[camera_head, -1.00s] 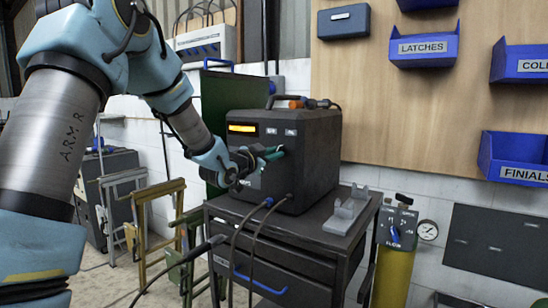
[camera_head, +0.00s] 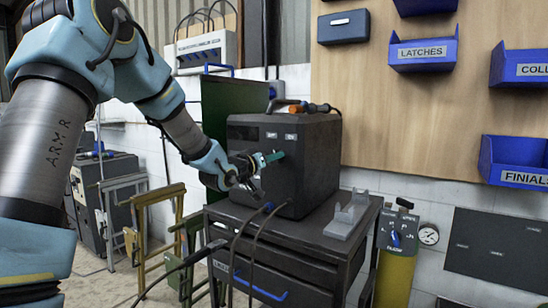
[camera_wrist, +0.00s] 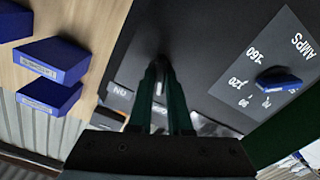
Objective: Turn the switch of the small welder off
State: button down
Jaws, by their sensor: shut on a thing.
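The small welder (camera_head: 312,165) is a dark box on a black cart, and its display window (camera_head: 243,133) is dark. My gripper (camera_head: 274,157) reaches its front face from the left with green fingers. In the wrist view my gripper (camera_wrist: 160,82) has its fingers close together at the dark panel, shut on the switch, which is mostly hidden between them. An upside-down ON label (camera_wrist: 119,91) shows beside the fingers. A blue amps knob (camera_wrist: 279,81) with a printed scale is to the right in that view.
The cart (camera_head: 295,248) carries a grey bracket (camera_head: 347,215) right of the welder. Cables (camera_head: 240,235) hang from the welder's front. A screwdriver (camera_head: 312,107) lies on top. A yellow gas cylinder (camera_head: 394,275) stands at right, and blue bins (camera_head: 424,55) hang on the wall.

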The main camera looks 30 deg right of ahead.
jog(key=shift+n+p, duration=0.35)
jog(key=shift+n, duration=1.05)
jog(key=c, duration=0.8)
grip_release()
jog(key=shift+c, duration=0.2)
jog(key=b+v, duration=0.2)
jog(key=v, duration=0.8)
jog(key=shift+s+a+b, duration=0.15)
jog(key=shift+a+b, duration=0.2)
jog(key=shift+a, duration=0.05)
